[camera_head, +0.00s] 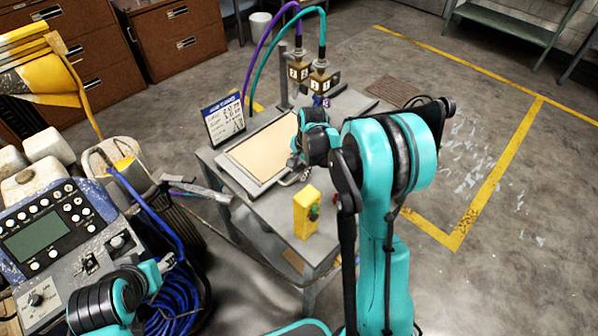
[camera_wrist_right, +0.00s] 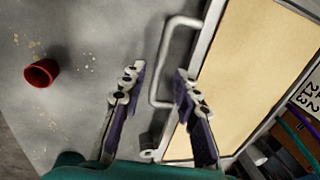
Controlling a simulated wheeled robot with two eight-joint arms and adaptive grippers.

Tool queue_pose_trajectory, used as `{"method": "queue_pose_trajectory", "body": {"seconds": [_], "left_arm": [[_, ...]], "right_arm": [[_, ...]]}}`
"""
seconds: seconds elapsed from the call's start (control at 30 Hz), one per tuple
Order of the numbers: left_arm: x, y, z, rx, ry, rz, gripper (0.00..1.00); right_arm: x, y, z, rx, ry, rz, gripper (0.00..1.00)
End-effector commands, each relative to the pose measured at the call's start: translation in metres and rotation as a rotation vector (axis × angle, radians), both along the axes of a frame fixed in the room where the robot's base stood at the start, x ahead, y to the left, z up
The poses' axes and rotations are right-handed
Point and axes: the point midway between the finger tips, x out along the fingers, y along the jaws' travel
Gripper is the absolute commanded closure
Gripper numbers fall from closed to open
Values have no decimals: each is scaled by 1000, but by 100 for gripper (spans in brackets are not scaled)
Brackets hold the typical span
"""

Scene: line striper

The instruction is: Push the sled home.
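The sled appears to be the framed tray with a cream panel (camera_head: 262,150) on a grey cart; its panel also shows in the right wrist view (camera_wrist_right: 250,70). A pale U-shaped handle (camera_wrist_right: 158,75) stands out from its edge. My right gripper (camera_head: 296,165) is at the tray's right edge. In the right wrist view its fingers (camera_wrist_right: 159,77) are apart, one on each side of the handle; I see no clear contact. My left gripper (camera_head: 166,264) is at the lower left, over the control console; its fingers are too small to read.
A yellow button box (camera_head: 306,212) stands on the cart's near corner. A small red cylinder (camera_wrist_right: 41,72) is on the grey surface in the wrist view. Two hose-fed nozzle blocks (camera_head: 309,74) stand behind the tray. A sign (camera_head: 223,117) stands at its left. The console (camera_head: 50,240) is left.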

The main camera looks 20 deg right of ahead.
Motion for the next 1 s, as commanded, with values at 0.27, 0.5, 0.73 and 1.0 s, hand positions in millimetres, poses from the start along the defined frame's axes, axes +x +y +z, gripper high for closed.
{"method": "queue_pose_trajectory", "body": {"seconds": [0.27,0.5,0.73,1.0], "left_arm": [[0,0,0,0,0,0,51],[0,0,0,0,0,0,51],[0,0,0,0,0,0,51],[0,0,0,0,0,0,51]], "right_arm": [[-11,-4,59,1,0,0,69],[-17,-6,97,1,2,0,69],[-19,-7,107,1,2,0,69],[-19,-7,106,1,2,0,69]]}}
